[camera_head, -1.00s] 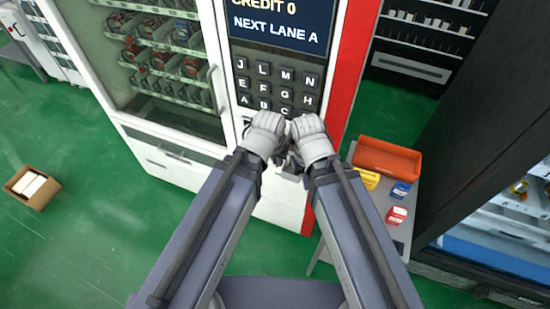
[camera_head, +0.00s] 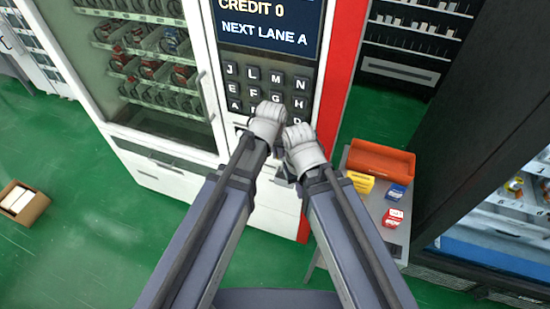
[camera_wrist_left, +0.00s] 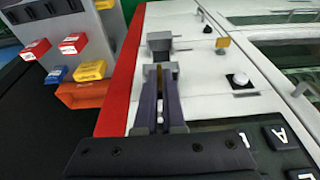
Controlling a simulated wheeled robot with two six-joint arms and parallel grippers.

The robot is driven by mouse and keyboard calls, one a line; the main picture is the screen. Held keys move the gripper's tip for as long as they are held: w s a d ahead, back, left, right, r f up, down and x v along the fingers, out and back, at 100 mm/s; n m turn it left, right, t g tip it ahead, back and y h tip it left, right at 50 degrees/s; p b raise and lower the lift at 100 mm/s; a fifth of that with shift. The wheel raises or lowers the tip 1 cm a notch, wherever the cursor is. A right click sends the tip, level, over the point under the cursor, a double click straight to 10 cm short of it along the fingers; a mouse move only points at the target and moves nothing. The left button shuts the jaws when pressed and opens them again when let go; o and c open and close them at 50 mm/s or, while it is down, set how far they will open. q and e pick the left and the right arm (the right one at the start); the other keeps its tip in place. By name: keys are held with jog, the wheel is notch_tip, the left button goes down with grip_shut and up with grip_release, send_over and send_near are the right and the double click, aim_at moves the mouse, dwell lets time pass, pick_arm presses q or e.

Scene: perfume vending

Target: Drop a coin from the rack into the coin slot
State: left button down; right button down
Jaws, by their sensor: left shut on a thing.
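The vending machine (camera_head: 211,108) stands ahead, with a letter keypad (camera_head: 253,81) under its display. My left gripper (camera_head: 270,118) is at the lower keys; the arm hides its fingertips there. In the left wrist view my left gripper (camera_wrist_left: 160,92) is shut on a thin, gold-edged coin (camera_wrist_left: 159,76), mostly hidden between the fingers. A grey block (camera_wrist_left: 160,40) on the machine's white front lies just beyond the fingertips; I cannot make out the coin slot or the rack for certain.
The display (camera_head: 268,24) reads CREDIT 0, NEXT LANE A. A side table (camera_head: 375,215) at right carries an orange bin (camera_head: 381,159) and small boxes. A carton (camera_head: 22,203) stands on the green floor at left. A dark cabinet (camera_head: 480,120) is at far right.

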pick_arm(q)
jog(key=shift+w+d+f+b, duration=0.35)
jog(key=shift+w+f+b, duration=0.3)
jog(key=shift+w, duration=0.4)
jog(key=shift+w+d+f+b, duration=0.35)
jog(key=shift+w+f+b, duration=0.3)
jog(key=shift+w, duration=0.35)
jog(key=shift+w+d+f+b, duration=0.35)
jog(key=shift+w+f+b, duration=0.3)
jog(key=shift+w, duration=0.4)
jog(key=c, duration=0.9)
grip_release()
jog(key=shift+c, duration=0.2)
jog(key=p+v, duration=0.7)
jog(key=shift+s+r+p, duration=0.15)
jog(key=shift+r+p, duration=0.2)
